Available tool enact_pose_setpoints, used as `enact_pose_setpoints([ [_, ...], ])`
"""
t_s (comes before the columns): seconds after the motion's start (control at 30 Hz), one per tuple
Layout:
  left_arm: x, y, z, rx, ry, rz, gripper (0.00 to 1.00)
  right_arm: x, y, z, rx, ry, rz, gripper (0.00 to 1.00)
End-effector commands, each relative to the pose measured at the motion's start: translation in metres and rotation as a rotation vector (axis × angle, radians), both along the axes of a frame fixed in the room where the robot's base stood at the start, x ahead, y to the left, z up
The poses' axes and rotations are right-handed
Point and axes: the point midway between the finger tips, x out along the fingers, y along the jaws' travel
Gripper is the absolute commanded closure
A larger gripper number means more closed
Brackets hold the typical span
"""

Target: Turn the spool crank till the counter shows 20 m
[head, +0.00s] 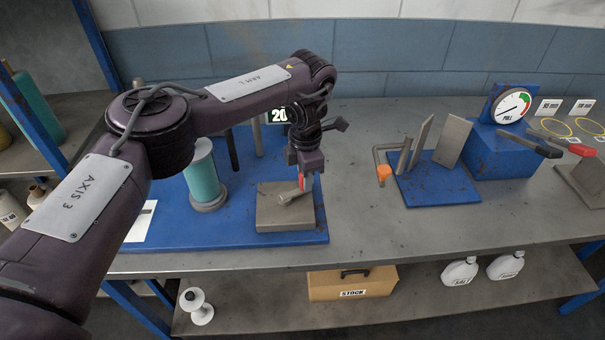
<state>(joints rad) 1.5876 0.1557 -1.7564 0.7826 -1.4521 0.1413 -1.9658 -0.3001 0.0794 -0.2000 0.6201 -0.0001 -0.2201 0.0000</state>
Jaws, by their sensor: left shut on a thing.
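My left gripper (302,182) points down over a grey block on the blue base plate (245,240). A teal spool (204,178) stands upright on the plate, left of the gripper. My right gripper is out of view.
Bare grey bench (360,225) lies in front. A STOCK box (352,284) and white bottles (460,271) are on the lower shelf.

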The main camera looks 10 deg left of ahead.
Motion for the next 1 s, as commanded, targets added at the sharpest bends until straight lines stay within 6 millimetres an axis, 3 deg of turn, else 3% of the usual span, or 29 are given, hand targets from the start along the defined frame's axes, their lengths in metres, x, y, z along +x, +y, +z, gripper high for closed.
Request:
enact_pose_setpoints([
  [0.77,-0.0049,-0.0032,-0.0005,0.000,0.001,-0.094,0.98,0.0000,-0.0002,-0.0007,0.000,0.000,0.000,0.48],
  [0.8,-0.0048,-0.0032,-0.0005,0.000,0.001,-0.094,0.70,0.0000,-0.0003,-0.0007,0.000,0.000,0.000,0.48],
  [0.93,-0.0047,-0.0032,-0.0005,0.000,0.001,-0.094,0.53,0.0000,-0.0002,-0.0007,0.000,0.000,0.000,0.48],
  [1.0,-0.0046,-0.0031,-0.0004,0.000,0.001,-0.094,0.53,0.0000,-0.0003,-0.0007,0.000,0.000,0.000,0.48],
])
